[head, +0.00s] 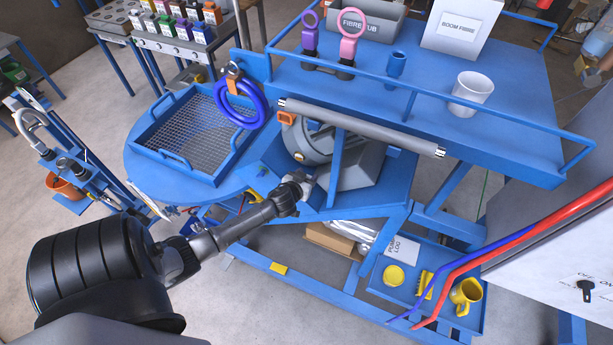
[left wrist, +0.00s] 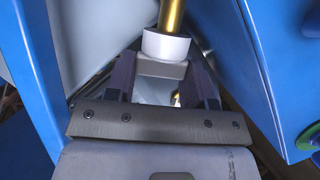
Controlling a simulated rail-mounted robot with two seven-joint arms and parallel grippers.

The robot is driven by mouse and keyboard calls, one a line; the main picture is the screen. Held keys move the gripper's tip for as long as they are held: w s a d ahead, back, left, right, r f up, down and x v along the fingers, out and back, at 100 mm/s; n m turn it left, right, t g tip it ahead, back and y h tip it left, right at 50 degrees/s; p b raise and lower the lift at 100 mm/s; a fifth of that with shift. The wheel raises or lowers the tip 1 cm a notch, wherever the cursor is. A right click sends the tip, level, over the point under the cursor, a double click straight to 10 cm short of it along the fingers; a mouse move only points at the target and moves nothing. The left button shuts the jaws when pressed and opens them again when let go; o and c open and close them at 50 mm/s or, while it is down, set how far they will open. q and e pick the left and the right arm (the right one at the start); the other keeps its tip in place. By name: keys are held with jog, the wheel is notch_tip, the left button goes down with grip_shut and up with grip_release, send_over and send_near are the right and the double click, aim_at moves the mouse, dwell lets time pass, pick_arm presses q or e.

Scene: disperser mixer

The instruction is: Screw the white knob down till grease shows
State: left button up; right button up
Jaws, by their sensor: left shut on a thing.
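In the left wrist view, the white knob (left wrist: 166,46) shows as a short white cylinder with a squared grey-white part (left wrist: 162,69) below it. A brass stem (left wrist: 171,16) rises from it. My left gripper (left wrist: 163,62) has its two dark fingers on either side of the knob and is shut on it. In the head view my left gripper (head: 305,184) is at the blue stand, just below the grey motor housing (head: 362,163). The knob cannot be made out clearly there. No grease can be told in either view. My right gripper is not in view.
Blue panels (left wrist: 232,60) stand close on both sides of the gripper. A grey roller (head: 360,128) crosses above. A lower shelf holds a yellow mug (head: 466,292). Red and blue hoses (head: 500,252) hang at right.

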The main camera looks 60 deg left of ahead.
pick_arm(q)
jog(key=m+h+p, duration=0.1)
jog(key=m+t+h, duration=0.1)
jog(key=h, duration=0.1)
jog(key=shift+a+r+m+p, duration=0.15)
jog(key=shift+m+p, duration=0.2)
jog(key=shift+m, duration=0.05)
jog(key=shift+a+m+t+h+p, duration=0.1)
jog(key=shift+m+t+h+p, duration=0.35)
jog(key=shift+m+h, duration=0.75)
jog(key=shift+h, duration=0.3)
jog(key=o, duration=0.9)
jog(key=shift+s, duration=0.1)
jog(key=shift+p+v, duration=0.3)
jog(key=shift+v, duration=6.5)
